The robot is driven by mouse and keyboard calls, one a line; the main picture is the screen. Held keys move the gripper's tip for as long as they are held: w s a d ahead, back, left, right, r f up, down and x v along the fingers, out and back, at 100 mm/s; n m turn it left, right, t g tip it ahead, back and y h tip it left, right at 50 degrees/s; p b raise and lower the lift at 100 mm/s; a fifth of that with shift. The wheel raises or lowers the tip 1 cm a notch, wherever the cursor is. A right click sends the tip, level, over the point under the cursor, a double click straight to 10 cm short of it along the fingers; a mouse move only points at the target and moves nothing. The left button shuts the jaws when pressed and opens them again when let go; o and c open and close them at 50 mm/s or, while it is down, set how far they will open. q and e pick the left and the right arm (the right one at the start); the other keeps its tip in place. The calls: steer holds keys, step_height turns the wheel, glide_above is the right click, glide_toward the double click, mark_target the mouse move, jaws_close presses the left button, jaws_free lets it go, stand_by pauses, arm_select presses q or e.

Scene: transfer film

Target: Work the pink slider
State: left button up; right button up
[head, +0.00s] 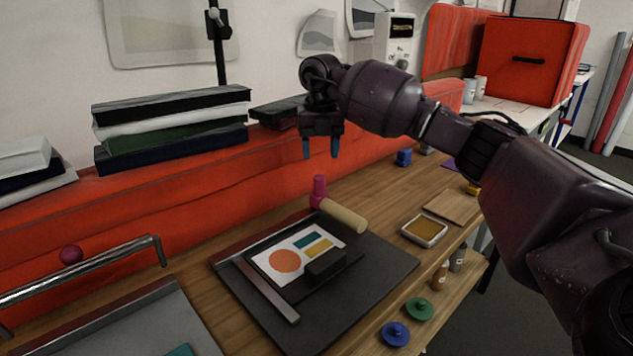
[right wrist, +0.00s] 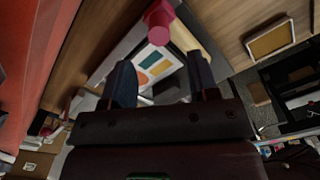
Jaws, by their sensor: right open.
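The pink slider (head: 318,190) stands upright at the back edge of a dark board (head: 385,265), beside a pale wooden cylinder (head: 345,215). In the right wrist view a pink piece (right wrist: 159,22) shows beyond the fingertips, near the top. My right gripper (head: 320,151) is open and empty, fingers pointing down, above the slider and apart from it. Its two fingers also show in the right wrist view (right wrist: 163,77), spread apart. My left gripper is not in view.
A printed sheet (head: 285,260) with coloured shapes lies on the board, with a dark block (head: 325,263) on it. A tray (head: 424,230) and blue (head: 395,333) and green (head: 419,308) lids lie right. Books (head: 172,125) are stacked behind.

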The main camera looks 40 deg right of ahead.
mark_target(319, 177)
step_height(319, 177, down, 9)
steer(key=shift+w+r+b, duration=0.1)
steer(key=shift+r+b, duration=0.1)
steer(key=shift+b, duration=0.4)
steer(key=shift+a, duration=0.1)
jaws_close()
